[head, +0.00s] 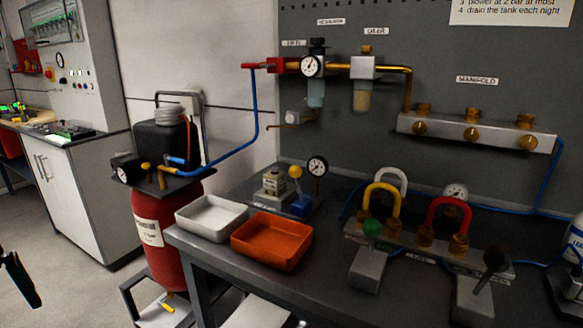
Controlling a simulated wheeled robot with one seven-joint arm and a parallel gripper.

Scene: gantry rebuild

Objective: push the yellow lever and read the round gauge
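A yellow ball-topped lever (295,172) stands on a small fitting with a blue base on the bench, behind the orange tray. A round white-faced gauge (317,166) stands upright on a thin stem just right of it; its needle is too small to read. Other round gauges are on the wall regulator (311,66), behind the hose fittings (455,192) and on the compressor (122,174). A dark part at the left edge looks like my gripper (20,280). It is cut off by the frame, far from the lever, and its opening does not show.
A white tray (211,222) and an orange tray (246,252) sit at the bench's front left. Grey blocks with a green knob (372,228) and a black knob (495,260) stand to the right. A red tank (166,240) and blue hose (255,110) are left of the bench.

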